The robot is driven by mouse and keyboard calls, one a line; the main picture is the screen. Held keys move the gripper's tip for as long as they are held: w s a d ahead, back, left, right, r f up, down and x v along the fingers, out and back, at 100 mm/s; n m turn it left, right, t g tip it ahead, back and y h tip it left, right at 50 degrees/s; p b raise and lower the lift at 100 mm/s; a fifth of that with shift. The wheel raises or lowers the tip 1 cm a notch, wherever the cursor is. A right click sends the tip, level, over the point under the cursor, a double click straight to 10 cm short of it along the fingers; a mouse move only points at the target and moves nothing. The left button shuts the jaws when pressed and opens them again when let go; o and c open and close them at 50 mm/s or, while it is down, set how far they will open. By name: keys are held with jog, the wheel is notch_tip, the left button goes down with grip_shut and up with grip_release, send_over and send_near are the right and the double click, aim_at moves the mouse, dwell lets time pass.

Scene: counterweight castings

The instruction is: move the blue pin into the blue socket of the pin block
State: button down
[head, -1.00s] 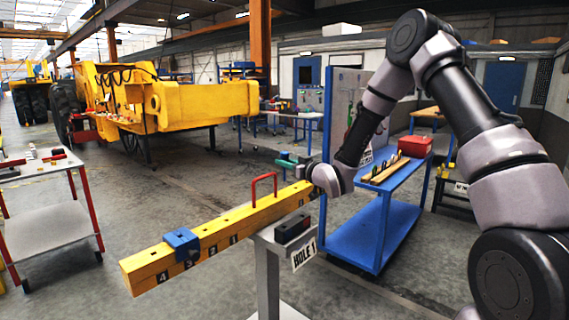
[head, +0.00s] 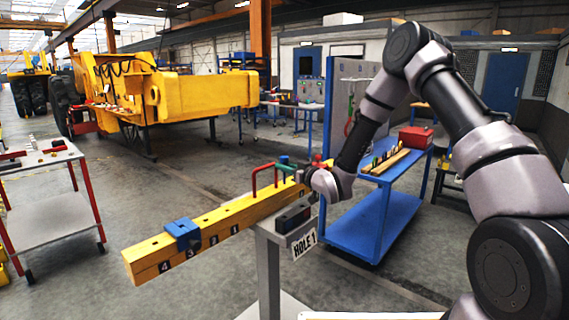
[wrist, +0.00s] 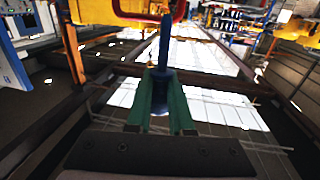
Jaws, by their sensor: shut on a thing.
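My gripper's green fingers (wrist: 160,108) are shut on a blue pin (wrist: 164,45) in the wrist view, with the pin's shaft standing out beyond the fingertips. In the head view my gripper (head: 285,165) is over the far part of the yellow beam, close to its red handle (head: 265,178); the pin cannot be made out there. A wooden block with several upright pins (head: 388,160) lies on the blue cart (head: 350,232), behind my forearm. It may be the pin block; a blue socket cannot be made out.
A red box (head: 416,137) stands on the cart. A grey table (head: 42,159) is at left. Open floor lies between.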

jog(key=shift+f, duration=8.9)
jog(key=c, duration=0.7)
grip_release()
jog(key=v, duration=1)
jog(key=shift+s+d, duration=0.3)
